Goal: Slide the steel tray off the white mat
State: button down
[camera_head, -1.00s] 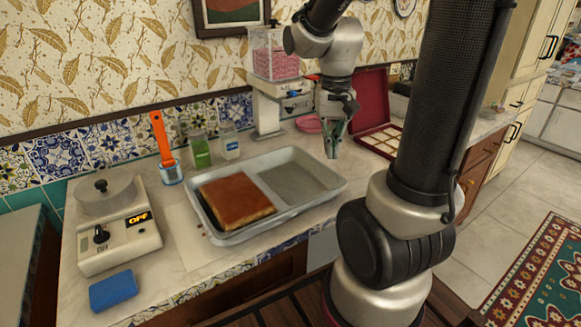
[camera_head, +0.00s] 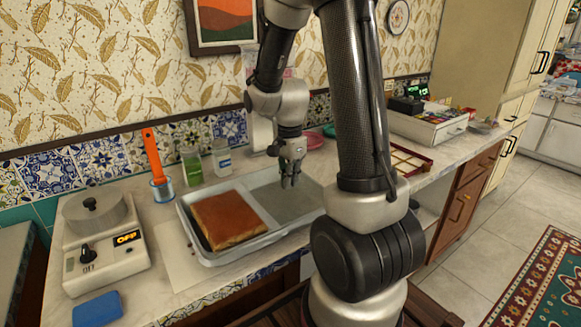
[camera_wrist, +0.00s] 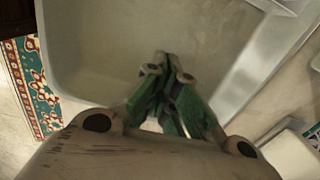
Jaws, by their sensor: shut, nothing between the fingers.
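The steel tray (camera_head: 283,208) lies on the counter, its left side over the white mat (camera_head: 172,245); the mat shows along the tray's left and front edges. A brown-topped slab of cake (camera_head: 228,218) sits in the tray's left half, and the right half is bare. My gripper (camera_head: 289,184) points down, over or inside the bare right half near the back wall. In the wrist view, its green fingers (camera_wrist: 167,62) are closed together with nothing between them, above the tray floor (camera_wrist: 150,30). I cannot tell whether the tips touch the tray.
Left of the tray stands a scale-like appliance (camera_head: 103,240) with a blue sponge (camera_head: 97,309) before it. Behind the tray are a cup with an orange-handled tool (camera_head: 154,160), a green jar (camera_head: 192,166) and a white-labelled jar (camera_head: 222,160). A shallow partitioned box (camera_head: 405,160) lies right.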

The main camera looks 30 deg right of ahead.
notch_tip(320, 180, down, 4)
jog(key=shift+r, duration=0.1)
jog(key=d, duration=0.3)
jog(key=shift+r, duration=0.2)
jog(key=shift+w+d, duration=0.1)
jog(key=shift+d, duration=0.45)
jog(key=d, duration=1.4)
jog(key=shift+w, duration=0.25)
jog(key=shift+a, duration=0.1)
